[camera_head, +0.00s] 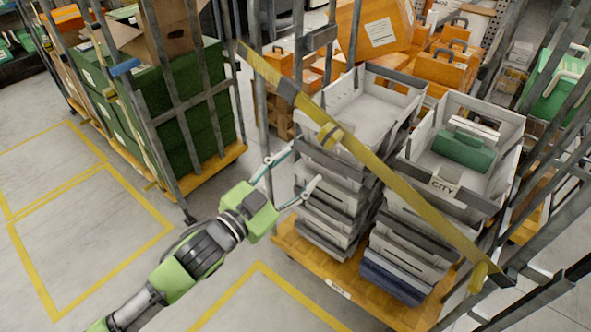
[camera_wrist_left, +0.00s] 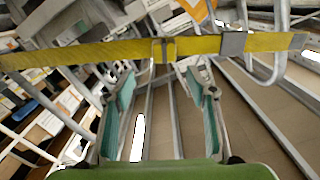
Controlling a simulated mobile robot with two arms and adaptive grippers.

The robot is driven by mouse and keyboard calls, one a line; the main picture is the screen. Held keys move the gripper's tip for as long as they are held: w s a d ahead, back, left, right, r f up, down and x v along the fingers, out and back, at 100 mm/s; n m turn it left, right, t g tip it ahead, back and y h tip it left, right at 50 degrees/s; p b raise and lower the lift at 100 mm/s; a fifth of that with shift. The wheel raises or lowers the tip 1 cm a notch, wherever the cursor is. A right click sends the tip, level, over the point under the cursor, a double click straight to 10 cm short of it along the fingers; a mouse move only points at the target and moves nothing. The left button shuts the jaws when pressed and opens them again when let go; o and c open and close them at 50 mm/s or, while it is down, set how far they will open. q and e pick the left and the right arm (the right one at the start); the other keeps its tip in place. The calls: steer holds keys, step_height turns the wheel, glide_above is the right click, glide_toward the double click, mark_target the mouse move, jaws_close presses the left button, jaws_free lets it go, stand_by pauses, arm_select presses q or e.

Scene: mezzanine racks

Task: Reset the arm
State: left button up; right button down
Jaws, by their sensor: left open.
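My left arm comes in from the lower left in the head view. Its green-bodied left gripper (camera_head: 297,170) is open and empty, just left of the stacked grey crates, with its fingers pointing up and right. In the left wrist view the two teal fingers of the left gripper (camera_wrist_left: 163,105) stand apart with nothing between them. A yellow strap (camera_head: 391,183) runs diagonally across the front of the rack cart; it also crosses the left wrist view (camera_wrist_left: 100,51) beyond the fingertips. My right gripper is not in view.
Stacked grey crates (camera_head: 327,188) stand on a wooden-decked cart (camera_head: 355,290). One open crate holds a green case (camera_head: 463,150). Another cart with green boxes (camera_head: 185,115) stands at left. Metal posts rise close to the gripper. The floor with yellow lines (camera_head: 95,230) is clear at lower left.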

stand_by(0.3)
